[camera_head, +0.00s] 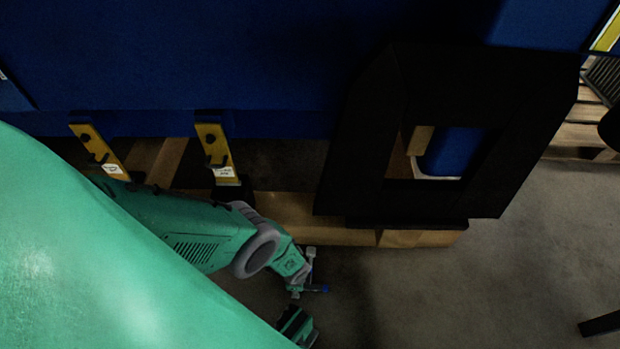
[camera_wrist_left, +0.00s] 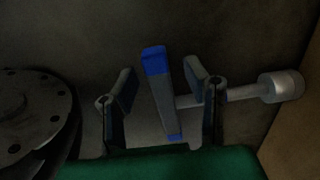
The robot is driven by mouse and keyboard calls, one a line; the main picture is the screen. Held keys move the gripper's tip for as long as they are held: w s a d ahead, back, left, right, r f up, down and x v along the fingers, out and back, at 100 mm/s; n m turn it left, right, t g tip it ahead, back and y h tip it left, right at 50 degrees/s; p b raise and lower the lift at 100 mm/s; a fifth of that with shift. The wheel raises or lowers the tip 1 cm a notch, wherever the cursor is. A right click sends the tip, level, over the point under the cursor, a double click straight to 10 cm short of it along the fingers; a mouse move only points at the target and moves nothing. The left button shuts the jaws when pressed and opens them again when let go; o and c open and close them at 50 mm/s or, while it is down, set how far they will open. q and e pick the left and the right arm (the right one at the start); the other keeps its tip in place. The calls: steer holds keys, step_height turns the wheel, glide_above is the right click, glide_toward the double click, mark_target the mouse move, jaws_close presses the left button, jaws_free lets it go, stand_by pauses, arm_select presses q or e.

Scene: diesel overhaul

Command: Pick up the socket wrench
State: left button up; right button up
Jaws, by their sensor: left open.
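The socket wrench (camera_wrist_left: 162,95) shows in the left wrist view, with a grey handle, blue ends and a silver shaft running right to a round socket (camera_wrist_left: 281,86). My left gripper (camera_wrist_left: 160,68) is open, with its two fingers on either side of the handle. A gap shows between the left finger and the handle; the right finger overlaps the shaft, and I cannot tell whether it touches. In the head view the wrench (camera_head: 319,289) shows small, with a blue end, beside my left gripper (camera_head: 302,284).
A dark round flange with holes (camera_wrist_left: 28,118) lies left of the gripper in the wrist view. Wooden beams (camera_head: 405,238), a black frame (camera_head: 360,150) and a blue engine block (camera_head: 220,60) with yellow brackets (camera_head: 214,145) stand behind.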

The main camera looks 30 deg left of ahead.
arm_select(q)
steer(key=c, duration=0.8)
steer(key=shift+w+d+r, duration=0.1)
steer(key=shift+r, duration=0.05)
jaws_close()
